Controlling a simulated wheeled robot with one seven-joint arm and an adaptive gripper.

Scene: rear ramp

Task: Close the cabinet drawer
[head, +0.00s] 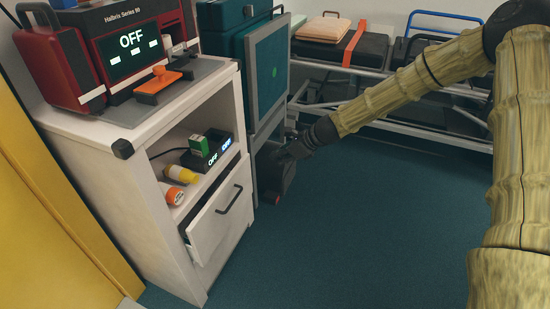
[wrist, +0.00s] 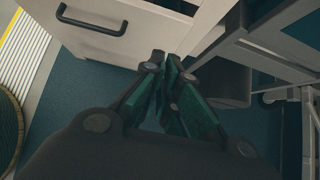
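The white cabinet (head: 172,262) stands at the left, with its drawer (head: 221,222) in the lower part. The drawer is partly pulled out; a dark gap shows behind the top of its front. Its black bar handle (head: 229,200) faces the room, and the handle also shows in the wrist view (wrist: 90,20). My gripper (head: 284,153) is to the right of the drawer, apart from the handle. In the wrist view its green-padded fingers (wrist: 168,76) are together, with nothing seen between them. They lie below and right of the drawer front in that picture.
A red device (head: 130,45) reading OFF stands on the cabinet top. The open shelf holds a dark box with displays (head: 213,150) and small bottles (head: 182,174). A grey-framed teal unit (head: 268,70) stands beyond the cabinet. The teal floor (head: 340,240) in front is clear.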

